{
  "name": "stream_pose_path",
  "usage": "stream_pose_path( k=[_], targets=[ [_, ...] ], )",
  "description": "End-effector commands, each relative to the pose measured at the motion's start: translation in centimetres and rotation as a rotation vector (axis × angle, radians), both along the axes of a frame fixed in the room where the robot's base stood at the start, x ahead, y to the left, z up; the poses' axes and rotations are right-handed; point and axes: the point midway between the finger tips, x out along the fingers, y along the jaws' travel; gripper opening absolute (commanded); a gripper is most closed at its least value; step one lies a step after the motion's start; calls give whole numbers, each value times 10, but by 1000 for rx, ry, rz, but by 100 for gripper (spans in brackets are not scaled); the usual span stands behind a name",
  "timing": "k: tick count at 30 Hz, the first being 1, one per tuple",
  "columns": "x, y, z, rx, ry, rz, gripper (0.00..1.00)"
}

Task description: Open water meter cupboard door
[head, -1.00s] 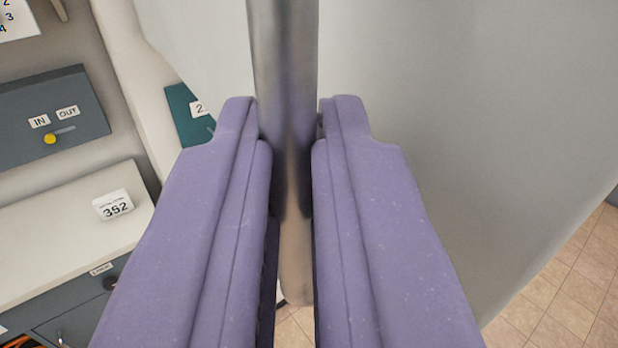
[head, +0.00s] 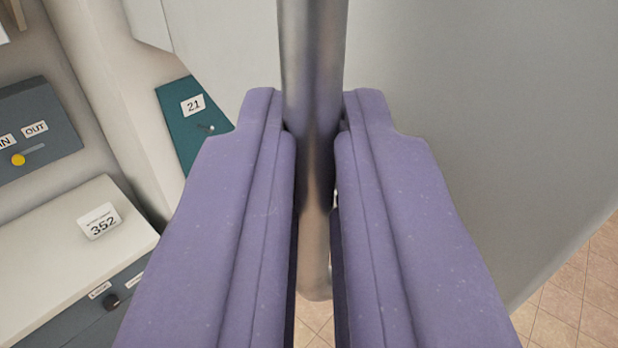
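A thick vertical metal bar handle (head: 312,50) stands in front of a large plain pale grey door panel (head: 480,110). No label shows on this panel, so I cannot read whether it is the water meter cupboard door. My gripper (head: 313,105) has one purple finger on each side of the bar. The fingers are closed around it, and the bar runs down between them to a rounded lower end. The lower contact is partly hidden by the fingers.
A teal panel marked 21 (head: 190,130) is left of the bar. At far left are a dark IN/OUT box (head: 40,110) and a pale-topped cabinet marked 352 (head: 60,270). Tiled floor (head: 570,300) shows beyond the panel's lower right edge.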

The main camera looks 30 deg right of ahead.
Motion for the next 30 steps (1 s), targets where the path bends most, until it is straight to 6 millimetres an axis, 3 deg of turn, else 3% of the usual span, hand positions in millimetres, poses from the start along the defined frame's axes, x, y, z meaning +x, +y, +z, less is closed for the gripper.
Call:
stream_pose_path(
  k=[1, 3, 13, 24, 30],
  targets=[
    [4, -3, 6, 2, -13, -6, 15],
    [3, -3, 6, 2, -11, -6, 30],
    [-2, 1, 2, 2, -5, -1, 30],
    [-53, 31, 1, 3, -5, -4, 30],
    [-61, 35, 2, 2, -5, -7, 30]
  ],
)
